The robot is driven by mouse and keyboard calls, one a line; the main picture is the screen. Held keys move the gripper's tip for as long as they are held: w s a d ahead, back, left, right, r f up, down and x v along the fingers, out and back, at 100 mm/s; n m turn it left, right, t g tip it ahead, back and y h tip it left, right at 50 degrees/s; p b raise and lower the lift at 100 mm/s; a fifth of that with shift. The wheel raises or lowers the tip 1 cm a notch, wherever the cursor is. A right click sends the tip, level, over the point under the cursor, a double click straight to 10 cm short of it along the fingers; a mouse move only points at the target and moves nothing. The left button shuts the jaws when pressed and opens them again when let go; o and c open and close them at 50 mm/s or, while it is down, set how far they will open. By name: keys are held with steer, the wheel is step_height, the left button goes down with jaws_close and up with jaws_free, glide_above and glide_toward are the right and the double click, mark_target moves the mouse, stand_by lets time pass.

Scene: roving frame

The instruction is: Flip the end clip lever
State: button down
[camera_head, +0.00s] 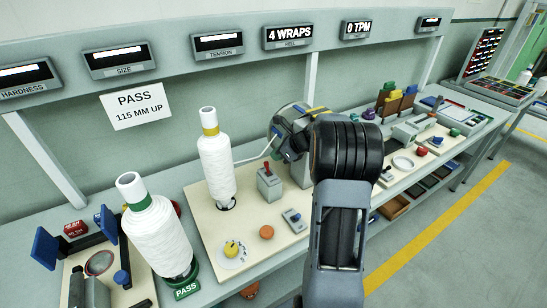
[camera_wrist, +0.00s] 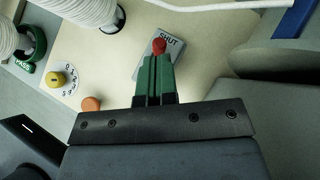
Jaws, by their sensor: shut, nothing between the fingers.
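A small grey box (camera_head: 269,186) with a red-tipped lever (camera_head: 267,168) stands on the cream board (camera_head: 208,222), right of the upright white spool. In the wrist view a grey plate (camera_wrist: 174,52) marked SHUT bears a red knob (camera_wrist: 159,46). My gripper (camera_wrist: 155,60) has green fingers, closed together with nothing held. Their tips end right at the red knob, partly covering the plate. I cannot tell whether they touch it.
White spools (camera_head: 217,165) (camera_head: 157,235) stand left of the box. A yellow dial knob (camera_head: 231,247), an orange button (camera_head: 267,232) and a small grey switch (camera_head: 295,219) lie in front. A white strand (camera_head: 258,154) runs from the spool behind the box.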

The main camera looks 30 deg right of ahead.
steer(key=b+v, duration=0.1)
steer(key=v, duration=1.1)
steer(key=shift+s+r, duration=0.1)
steer(key=s+a+f+n+g+h, duration=0.25)
steer(key=s+f+n, duration=0.35)
steer(key=n, duration=0.4)
steer(key=s+a+r+n+h, duration=0.1)
steer(key=s+a+n, duration=0.4)
steer(key=a+n, duration=0.4)
steer(key=s+a+r+n+h, duration=0.1)
steer(key=s+a+n+h, duration=0.1)
steer(key=s+a+n, duration=0.4)
steer(key=a+n, duration=0.3)
steer(key=a, duration=0.2)
steer(key=shift+s+a+r, duration=0.25)
steer(key=shift+a+r, duration=0.05)
steer(key=shift+a, duration=0.05)
steer(key=shift+d+g, duration=0.15)
steer(key=shift+g, duration=0.1)
